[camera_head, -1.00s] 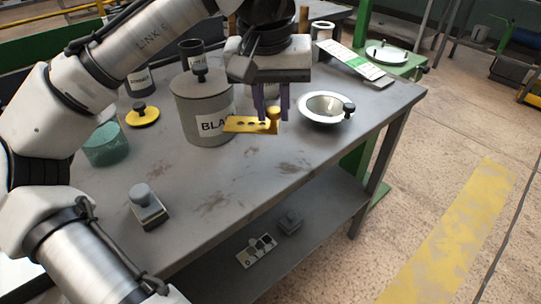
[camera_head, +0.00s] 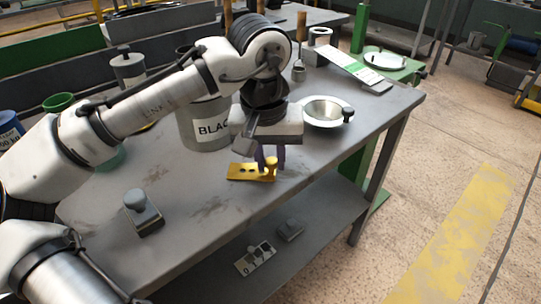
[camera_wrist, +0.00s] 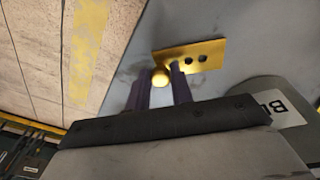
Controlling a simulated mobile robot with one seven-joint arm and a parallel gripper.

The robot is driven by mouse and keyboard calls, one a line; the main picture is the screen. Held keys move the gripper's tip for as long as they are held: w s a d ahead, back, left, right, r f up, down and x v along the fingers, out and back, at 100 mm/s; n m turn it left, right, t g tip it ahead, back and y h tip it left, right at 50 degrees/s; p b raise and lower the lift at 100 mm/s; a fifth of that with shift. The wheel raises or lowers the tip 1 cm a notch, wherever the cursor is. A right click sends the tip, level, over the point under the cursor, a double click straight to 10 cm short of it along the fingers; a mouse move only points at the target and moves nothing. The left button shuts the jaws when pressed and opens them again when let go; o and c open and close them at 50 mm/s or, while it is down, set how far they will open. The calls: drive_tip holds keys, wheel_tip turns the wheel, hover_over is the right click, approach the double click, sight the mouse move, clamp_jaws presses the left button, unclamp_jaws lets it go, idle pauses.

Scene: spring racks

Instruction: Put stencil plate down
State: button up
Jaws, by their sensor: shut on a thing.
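The stencil plate is a yellow plate (camera_head: 245,172) with a row of dark holes and a round yellow knob at one end. My gripper (camera_head: 270,160) is shut on its knob, pointing down from above. The plate is low over the grey table (camera_head: 215,205), near its front edge; I cannot tell whether it touches the top. In the wrist view the plate (camera_wrist: 205,52) extends right from the knob, and my gripper's fingers (camera_wrist: 162,85) stand on both sides of the knob.
A grey canister labelled "BLA…" (camera_head: 203,130) stands just behind the plate. A metal bowl (camera_head: 326,111) is to the right. A grey knobbed block (camera_head: 144,212) is at the left front. The tabletop between block and plate is clear. A lower shelf (camera_head: 300,240) holds small items.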

sight(266, 180)
drive_tip(key=shift+f, duration=0.2)
drive_tip(key=o, duration=0.8)
drive_tip(key=shift+r, duration=0.1)
drive_tip(key=r, duration=0.4)
drive_tip(key=s+r+p, duration=0.1)
drive_tip(key=r, duration=0.3)
drive_tip(key=a+r, duration=0.1)
drive_tip(key=r, duration=0.3)
drive_tip(key=shift+s+r+p, duration=0.1)
drive_tip(key=shift+s+p, duration=0.1)
drive_tip(key=shift+p, duration=0.1)
